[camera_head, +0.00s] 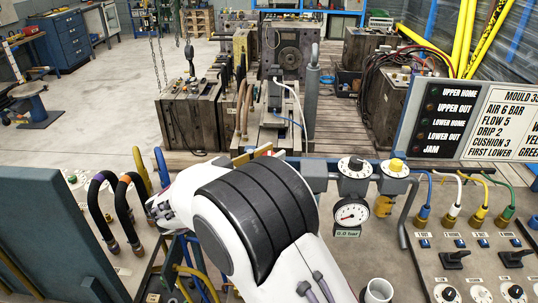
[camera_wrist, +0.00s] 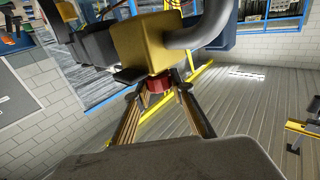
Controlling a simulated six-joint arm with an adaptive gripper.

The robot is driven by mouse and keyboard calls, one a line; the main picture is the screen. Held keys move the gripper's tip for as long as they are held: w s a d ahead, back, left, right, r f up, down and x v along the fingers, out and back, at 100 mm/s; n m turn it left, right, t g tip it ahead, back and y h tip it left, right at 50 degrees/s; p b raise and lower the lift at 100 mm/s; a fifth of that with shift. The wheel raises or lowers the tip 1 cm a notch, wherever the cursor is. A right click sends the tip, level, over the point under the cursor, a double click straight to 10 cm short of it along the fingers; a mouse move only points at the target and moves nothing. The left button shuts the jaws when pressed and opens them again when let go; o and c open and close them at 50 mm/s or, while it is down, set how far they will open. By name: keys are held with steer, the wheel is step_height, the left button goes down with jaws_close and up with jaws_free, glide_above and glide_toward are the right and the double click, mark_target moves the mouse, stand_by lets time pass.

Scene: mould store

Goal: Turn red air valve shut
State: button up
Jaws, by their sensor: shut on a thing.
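In the wrist view, the red air valve (camera_wrist: 158,85) is a small red piece on the underside of a yellow block (camera_wrist: 145,42), with a grey curved pipe on its right. My gripper (camera_wrist: 159,90) has one finger on each side of the red piece and is shut on it. How far the valve is turned does not show. In the head view, my white and black arm covers the valve and my gripper. A round pressure gauge (camera_head: 351,215) stands right of the arm, with a small display below it that appears to read 0.0 bar.
A yellow-topped regulator (camera_head: 394,166) and a black-topped one (camera_head: 355,166) stand right of my arm. Black hoses (camera_head: 124,212) rise at left. A sign panel (camera_head: 445,118) and a switch console (camera_head: 480,265) are at right. A white cup (camera_head: 378,289) stands at the bottom.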

steer(key=shift+m+g+h, duration=0.3)
steer(key=shift+h, duration=0.1)
steer(key=o, duration=1.1)
steer(key=shift+o, duration=0.2)
steer(key=v, duration=1.2)
steer(key=shift+r, duration=0.1)
